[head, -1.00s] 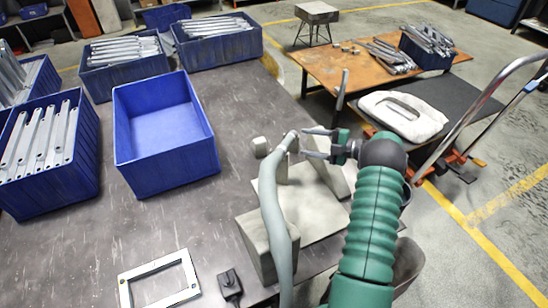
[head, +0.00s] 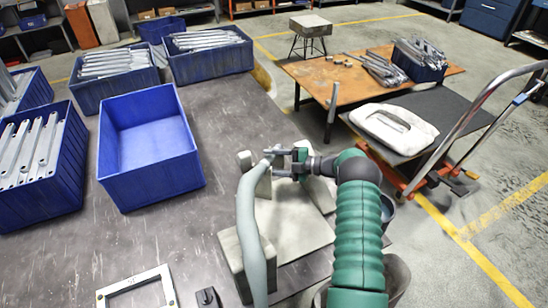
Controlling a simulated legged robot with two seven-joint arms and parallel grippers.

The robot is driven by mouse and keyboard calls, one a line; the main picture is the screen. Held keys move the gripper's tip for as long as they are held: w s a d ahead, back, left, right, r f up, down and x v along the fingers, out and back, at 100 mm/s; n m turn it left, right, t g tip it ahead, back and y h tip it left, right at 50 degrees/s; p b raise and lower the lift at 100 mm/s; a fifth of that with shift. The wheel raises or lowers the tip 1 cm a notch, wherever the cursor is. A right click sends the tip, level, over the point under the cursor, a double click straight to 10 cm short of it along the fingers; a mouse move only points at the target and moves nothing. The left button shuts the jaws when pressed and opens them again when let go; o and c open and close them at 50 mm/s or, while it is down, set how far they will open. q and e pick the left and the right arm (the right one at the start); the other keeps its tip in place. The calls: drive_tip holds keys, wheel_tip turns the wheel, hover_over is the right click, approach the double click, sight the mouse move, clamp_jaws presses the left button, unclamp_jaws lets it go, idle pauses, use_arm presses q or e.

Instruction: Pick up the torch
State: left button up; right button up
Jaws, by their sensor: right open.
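The torch appears to be the thick grey-green hose-like piece (head: 249,225) that rises from the bottom edge and bends to the right at its top end. It stands out in front of a grey metal fixture (head: 290,222) on the dark table. My right gripper (head: 273,164), on the green arm, is open at the torch's bent top end, with its fingers reaching left around or beside that end. I cannot tell if they touch it. My left gripper is not in view.
An empty blue bin (head: 150,145) stands left of the torch. Blue bins of galvanized brackets (head: 38,160) stand farther left and behind. A pale square frame (head: 137,290) and a small black object (head: 207,297) lie at the front. A trolley with a chrome handle (head: 480,110) stands right.

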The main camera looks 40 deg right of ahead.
drive_tip(key=a, duration=0.1)
drive_tip(key=w+a, duration=0.1)
drive_tip(key=shift+a+r, duration=0.3)
drive_tip(key=shift+a, duration=0.2)
drive_tip(key=shift+c, duration=1.3)
drive_tip(key=shift+s+d+f, duration=0.15)
drive_tip(key=shift+d+f, duration=0.05)
drive_tip(key=shift+d, duration=0.5)
drive_tip(key=c, duration=0.7)
drive_tip(key=shift+c, duration=1.3)
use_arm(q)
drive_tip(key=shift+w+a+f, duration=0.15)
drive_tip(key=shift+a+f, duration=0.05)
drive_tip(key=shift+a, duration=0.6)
use_arm(e)
drive_tip(key=shift+a+r, duration=0.1)
drive_tip(key=shift+a, duration=0.15)
clamp_jaws()
